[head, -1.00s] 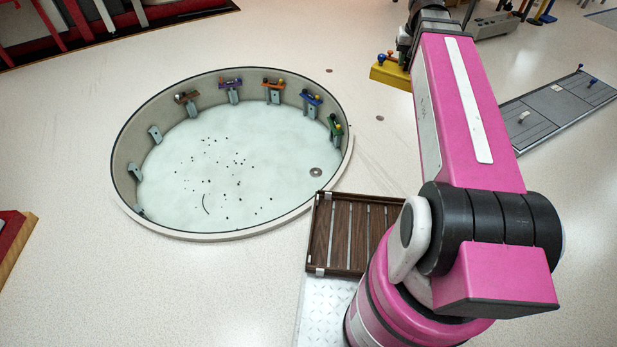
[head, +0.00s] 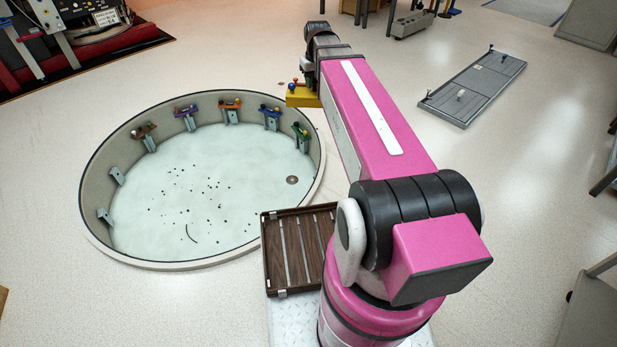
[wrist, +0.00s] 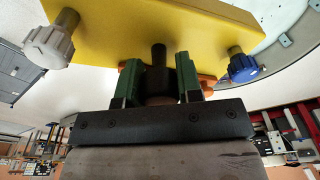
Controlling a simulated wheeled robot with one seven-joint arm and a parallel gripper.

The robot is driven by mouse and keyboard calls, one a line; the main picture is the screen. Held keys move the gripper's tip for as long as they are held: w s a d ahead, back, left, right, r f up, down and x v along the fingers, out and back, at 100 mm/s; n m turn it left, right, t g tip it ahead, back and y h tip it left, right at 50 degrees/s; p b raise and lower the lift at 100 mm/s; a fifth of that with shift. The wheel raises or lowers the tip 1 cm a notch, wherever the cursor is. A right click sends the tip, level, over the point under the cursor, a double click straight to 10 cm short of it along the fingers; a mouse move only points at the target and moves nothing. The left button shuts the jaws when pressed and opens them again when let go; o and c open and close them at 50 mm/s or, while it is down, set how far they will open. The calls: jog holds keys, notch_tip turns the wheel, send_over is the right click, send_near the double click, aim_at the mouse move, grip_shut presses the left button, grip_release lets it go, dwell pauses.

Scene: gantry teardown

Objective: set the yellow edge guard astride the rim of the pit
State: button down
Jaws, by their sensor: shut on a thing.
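The yellow edge guard (head: 300,98) is in my gripper, beyond the back right of the pit in the head view. The guard (wrist: 150,25) fills the top of the wrist view, with a white knob at left and a blue knob at right. My gripper (wrist: 158,80) has its green fingers closed on a part under the guard. The fingertips are hidden in the head view. The round pit's pale rim (head: 180,264) stands at left. The guard appears apart from the rim; its height over it is unclear.
Several coloured pieces, including a purple one (head: 186,110) and a green one (head: 301,136), sit along the pit's far inner wall. A slatted brown tray (head: 266,262) lies at the pit's front right. A grey panel (head: 475,90) lies at right. The floor between is clear.

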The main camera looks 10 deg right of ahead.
jog(key=w+f+n, duration=0.3)
jog(key=f, duration=1.1)
jog(key=w+f+n+y, duration=0.1)
jog(key=w+f+n, duration=0.3)
jog(key=f, duration=0.9)
jog(key=w+f+n, duration=0.3)
jog(key=f, duration=1.1)
notch_tip(320, 180, down, 20)
jog(key=s+n+g, duration=0.1)
jog(key=s+n, duration=0.1)
jog(key=n, duration=0.1)
jog(key=shift+s+r, duration=0.15)
jog(key=shift+s, duration=0.2)
jog(key=shift+f, duration=2.5)
jog(key=shift+f, duration=0.3)
jog(key=c, duration=0.7)
grip_release()
